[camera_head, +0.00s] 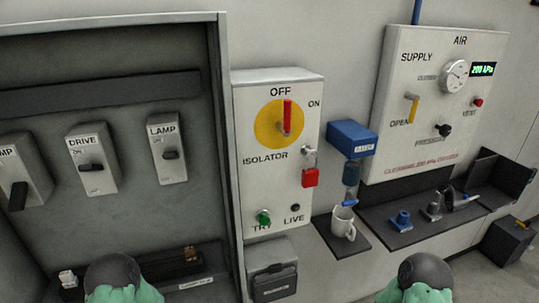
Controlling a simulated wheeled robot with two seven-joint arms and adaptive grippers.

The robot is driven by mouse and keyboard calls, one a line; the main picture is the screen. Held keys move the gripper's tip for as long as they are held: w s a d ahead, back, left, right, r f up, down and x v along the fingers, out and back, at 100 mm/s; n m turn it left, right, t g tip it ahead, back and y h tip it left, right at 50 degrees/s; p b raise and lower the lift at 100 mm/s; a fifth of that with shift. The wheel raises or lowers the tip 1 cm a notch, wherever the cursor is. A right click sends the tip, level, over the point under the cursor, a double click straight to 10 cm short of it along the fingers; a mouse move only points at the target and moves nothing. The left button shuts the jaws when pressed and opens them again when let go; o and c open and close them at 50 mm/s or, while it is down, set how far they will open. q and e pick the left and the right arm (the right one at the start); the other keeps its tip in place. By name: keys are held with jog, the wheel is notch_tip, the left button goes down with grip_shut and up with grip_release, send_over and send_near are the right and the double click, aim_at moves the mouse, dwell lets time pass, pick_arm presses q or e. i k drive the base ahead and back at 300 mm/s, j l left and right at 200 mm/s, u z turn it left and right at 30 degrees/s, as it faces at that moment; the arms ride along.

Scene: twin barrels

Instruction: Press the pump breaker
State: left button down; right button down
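A pale breaker box (30,168) at the far left of the grey cabinet has a label cut off by the picture edge; only "MP" reads. Its dark handle (18,196) points downward. Beside it are the DRIVE breaker (91,150), with a dark handle lying sideways, and the LAMP breaker (165,140), with a dark sideways handle. Two dark rounded parts of my arms, with green below, show at the bottom edge. No fingers of either gripper are visible, and nothing of mine touches the breakers.
The cabinet's raised side edge (224,130) stands right of the breakers. Beyond it are the isolator box (250,170) with its red handle and padlock (310,177), a white mug (343,223) on a shelf, and the air panel (400,150). A dark ledge runs below the breakers.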

aim_at(19, 193)
jog(key=k+l, duration=0.2)
jog(key=k+l+u, duration=0.1)
jog(key=u, duration=1.5)
jog(key=k+j, duration=0.05)
jog(key=j, duration=0.05)
